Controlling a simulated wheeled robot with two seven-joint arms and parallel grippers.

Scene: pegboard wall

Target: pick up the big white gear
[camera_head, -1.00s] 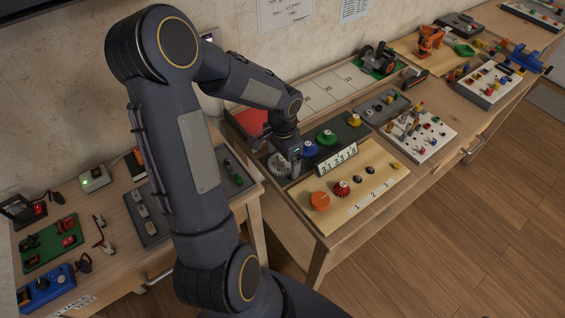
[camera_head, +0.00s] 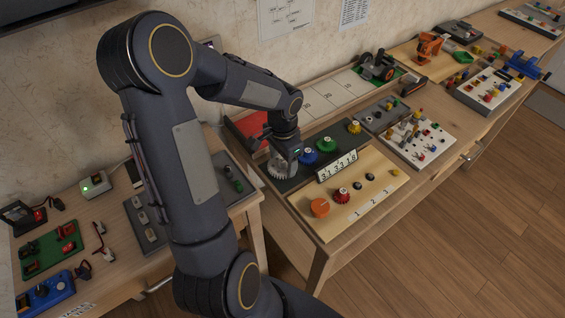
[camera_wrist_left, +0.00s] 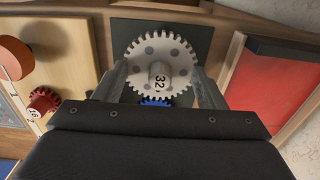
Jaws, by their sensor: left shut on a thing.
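The big white gear shows in the left wrist view (camera_wrist_left: 160,48), a pale toothed disc with round marks and a hub labelled 32. In the head view it is partly hidden under my left gripper (camera_head: 284,161), at the left end of the dark gear board (camera_head: 306,176). The fingers of my left gripper, in the wrist view (camera_wrist_left: 161,80), stand on either side of the gear and are shut on it. I cannot tell whether the gear is clear of the board. My right gripper is not in view.
A blue gear (camera_head: 308,157), a green gear (camera_head: 326,145) and a yellow gear (camera_head: 354,127) stand along the dark board. A number plate (camera_head: 337,166) and a wooden panel with an orange knob (camera_head: 319,208) lie in front. A red panel (camera_head: 252,127) is behind.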

